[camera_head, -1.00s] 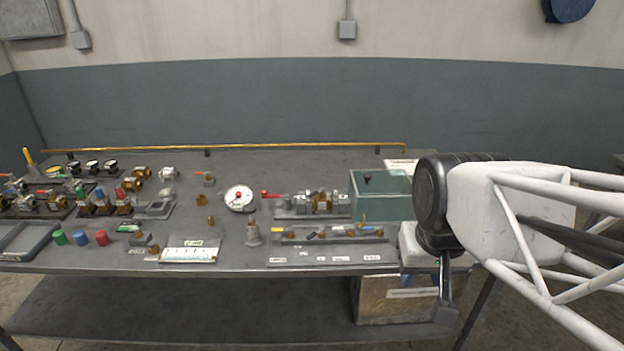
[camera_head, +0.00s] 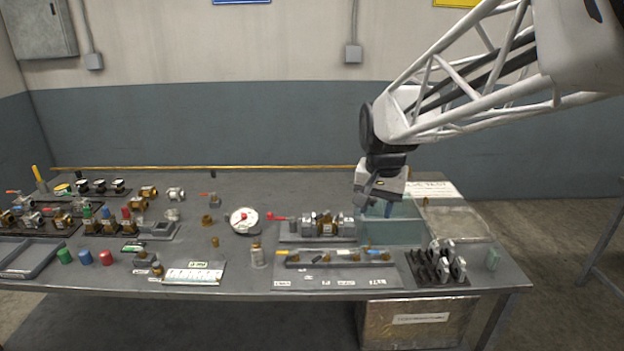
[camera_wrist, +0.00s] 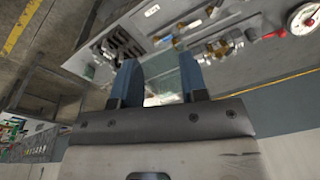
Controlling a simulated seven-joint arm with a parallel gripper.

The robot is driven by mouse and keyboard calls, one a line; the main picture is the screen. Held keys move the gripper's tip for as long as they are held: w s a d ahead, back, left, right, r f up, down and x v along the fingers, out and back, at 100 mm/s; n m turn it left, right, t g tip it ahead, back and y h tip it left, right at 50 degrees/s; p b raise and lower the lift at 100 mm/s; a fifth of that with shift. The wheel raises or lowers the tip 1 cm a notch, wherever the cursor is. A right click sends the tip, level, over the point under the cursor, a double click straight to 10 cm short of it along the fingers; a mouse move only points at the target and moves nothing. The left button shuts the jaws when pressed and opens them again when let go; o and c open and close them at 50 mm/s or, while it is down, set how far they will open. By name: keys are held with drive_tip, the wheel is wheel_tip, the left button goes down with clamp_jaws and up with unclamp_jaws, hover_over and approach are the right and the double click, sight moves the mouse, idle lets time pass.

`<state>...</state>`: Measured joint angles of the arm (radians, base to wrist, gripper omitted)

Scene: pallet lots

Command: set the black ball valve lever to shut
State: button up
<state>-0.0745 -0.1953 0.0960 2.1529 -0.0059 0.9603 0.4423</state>
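A manifold strip (camera_head: 335,265) with several small valves with coloured levers lies on the bench's front middle. A small dark lever (camera_head: 316,258) among them looks black, but it is too small to tell which way it is turned. The strip also shows in the wrist view (camera_wrist: 180,38), near its top. My gripper (camera_head: 372,208) hangs over the green-tinted open box, to the right of and behind the strip. In the wrist view its two blue fingers (camera_wrist: 159,65) are spread apart with nothing between them. It touches no valve.
The green-tinted box (camera_head: 390,232) stands right of a brass valve assembly with a red lever (camera_head: 276,216). A rack of grey fittings (camera_head: 440,270) sits front right. A dial gauge (camera_head: 243,221) and several fittings fill the left. Bare bench shows in the centre left.

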drive_tip(key=w+a+f+m, duration=0.1)
drive_tip(key=w+a+f, duration=0.1)
drive_tip(key=w, duration=0.6)
drive_tip(key=w+a+f+m, duration=0.1)
drive_tip(key=w+a+f, duration=0.2)
drive_tip(key=w, duration=0.5)
drive_tip(key=m+g, duration=0.1)
drive_tip(key=m, duration=0.2)
approach(319, 216)
drive_tip(key=shift+d, duration=0.1)
drive_tip(key=shift+w+f, duration=0.15)
drive_tip(key=shift+f, duration=0.1)
drive_tip(key=shift+f, duration=0.15)
drive_tip(key=shift+f, duration=3.75)
clamp_jaws()
